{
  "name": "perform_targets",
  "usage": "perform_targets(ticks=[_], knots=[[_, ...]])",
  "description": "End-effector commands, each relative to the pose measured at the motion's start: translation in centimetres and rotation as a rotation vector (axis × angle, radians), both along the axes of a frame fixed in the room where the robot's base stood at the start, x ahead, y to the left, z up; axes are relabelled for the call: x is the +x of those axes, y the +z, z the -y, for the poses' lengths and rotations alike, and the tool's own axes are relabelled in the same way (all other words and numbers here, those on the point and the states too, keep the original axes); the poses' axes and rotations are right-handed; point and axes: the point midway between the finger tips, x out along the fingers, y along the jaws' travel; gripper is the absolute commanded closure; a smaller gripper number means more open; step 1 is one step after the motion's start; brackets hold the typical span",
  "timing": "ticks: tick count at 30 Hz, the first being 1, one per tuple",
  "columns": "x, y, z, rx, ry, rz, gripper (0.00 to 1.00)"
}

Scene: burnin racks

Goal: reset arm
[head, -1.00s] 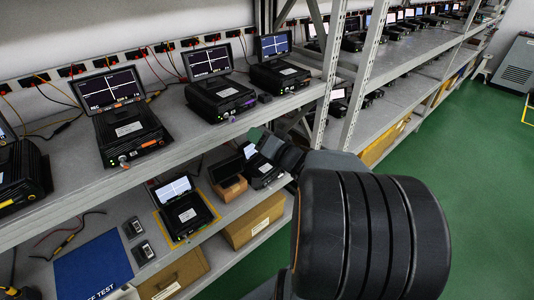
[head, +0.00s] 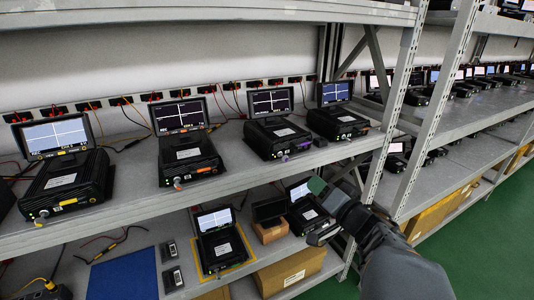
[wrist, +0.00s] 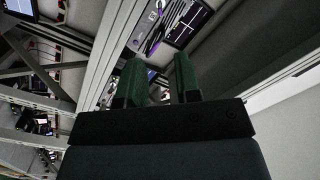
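My gripper (head: 318,210) is at the right of centre in the head view, in front of the lower shelf. In the wrist view my gripper (wrist: 158,76) shows two green fingers standing apart with nothing between them. A black device with a screen (head: 306,212) stands on the lower shelf just behind my gripper, partly hidden by it. I cannot tell whether the gripper touches it.
The upper shelf (head: 240,150) holds several black devices with lit screens and cables. The lower shelf holds a device (head: 216,246) in a yellow outline, a blue mat (head: 125,276) and cardboard boxes (head: 290,272). A rack upright (head: 398,95) stands near my arm. Green floor (head: 480,235) is clear at right.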

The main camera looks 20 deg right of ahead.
Motion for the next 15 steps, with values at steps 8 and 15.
perform_targets(ticks=[8,15], knots=[[0.2,-1.0,1.7,-0.169,-0.091,-0.038,0.69],[-2.0,-4.6,10.0,-0.536,-0.515,-0.383,0.69]])
